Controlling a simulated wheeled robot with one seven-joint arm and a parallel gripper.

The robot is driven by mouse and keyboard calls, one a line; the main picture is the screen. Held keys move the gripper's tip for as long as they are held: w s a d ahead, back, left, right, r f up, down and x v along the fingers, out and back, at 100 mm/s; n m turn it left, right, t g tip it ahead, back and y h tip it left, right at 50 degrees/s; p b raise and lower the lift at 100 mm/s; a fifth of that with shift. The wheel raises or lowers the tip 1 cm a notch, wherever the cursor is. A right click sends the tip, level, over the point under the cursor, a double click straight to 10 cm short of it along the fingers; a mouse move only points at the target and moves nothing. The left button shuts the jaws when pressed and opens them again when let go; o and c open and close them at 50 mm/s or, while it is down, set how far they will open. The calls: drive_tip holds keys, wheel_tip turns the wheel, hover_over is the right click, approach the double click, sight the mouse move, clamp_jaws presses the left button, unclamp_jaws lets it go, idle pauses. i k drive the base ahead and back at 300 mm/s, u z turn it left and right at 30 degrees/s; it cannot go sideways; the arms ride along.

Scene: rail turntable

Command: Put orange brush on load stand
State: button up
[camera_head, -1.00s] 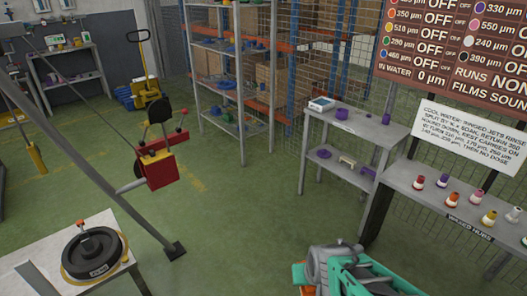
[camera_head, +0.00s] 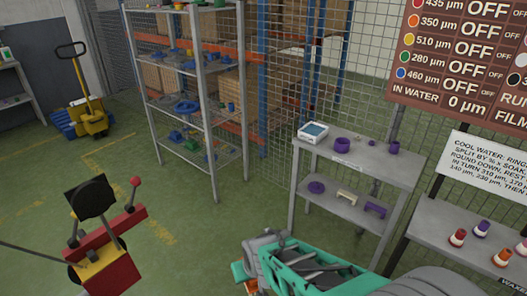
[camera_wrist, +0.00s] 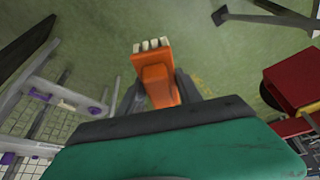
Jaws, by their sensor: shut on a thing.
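The orange brush (camera_wrist: 157,86) is held in my gripper (camera_wrist: 160,95), which is shut on its orange body. Its pale bristles point away from the wrist, over green floor. In the head view, my gripper (camera_head: 255,278) is low in the middle, and a bit of the orange brush (camera_head: 239,272) shows beside it, mostly hidden by my teal arm. No label names the load stand, so I cannot tell which stand it is. A grey two-level stand (camera_head: 371,164) is ahead to the right, with purple parts and a white-blue box on top.
A red and yellow machine (camera_head: 105,265) stands near on the left. A tall grey shelf rack (camera_head: 204,103) holds coloured parts. A lower grey table (camera_head: 450,225) with small coloured pots is at right, below signs. A yellow pallet truck (camera_head: 92,120) is far left. Green floor between is clear.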

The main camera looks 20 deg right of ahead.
sight(384, 165)
drive_tip(key=z, duration=0.5)
drive_tip(key=i, duration=1.55)
drive_tip(key=z, duration=0.75)
